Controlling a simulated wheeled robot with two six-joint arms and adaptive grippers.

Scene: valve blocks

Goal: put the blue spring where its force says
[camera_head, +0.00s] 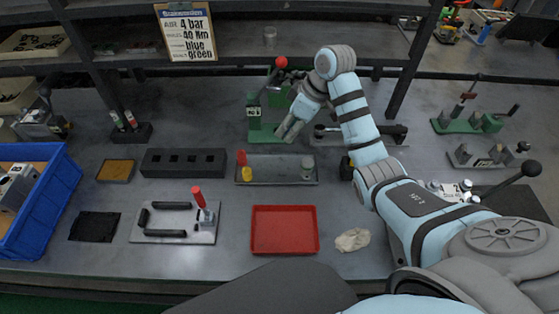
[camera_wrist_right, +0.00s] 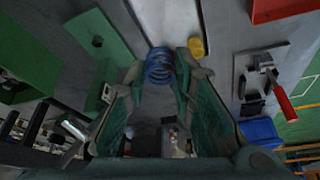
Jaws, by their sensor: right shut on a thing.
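The blue spring (camera_wrist_right: 160,66) is between the fingertips of my right gripper (camera_wrist_right: 162,70) in the right wrist view, and the gripper is shut on it. In the head view my right gripper (camera_head: 283,132) hangs between the metal tray and a green press (camera_head: 255,117) with a red ball knob; I cannot make out the spring there. The metal tray (camera_head: 265,180) holds a red piece (camera_head: 241,157), a yellow piece (camera_head: 247,174) and a grey-green piece (camera_head: 307,165). My left gripper is not in view.
A red tray (camera_head: 285,247) and a crumpled cloth (camera_head: 352,240) lie in front. A clamp plate (camera_head: 148,228), dark block (camera_head: 183,162) and blue bin (camera_head: 45,205) stand left. A clipboard (camera_head: 186,32) on the shelf lists "4 bar", "40 Nm", "blue" and "green".

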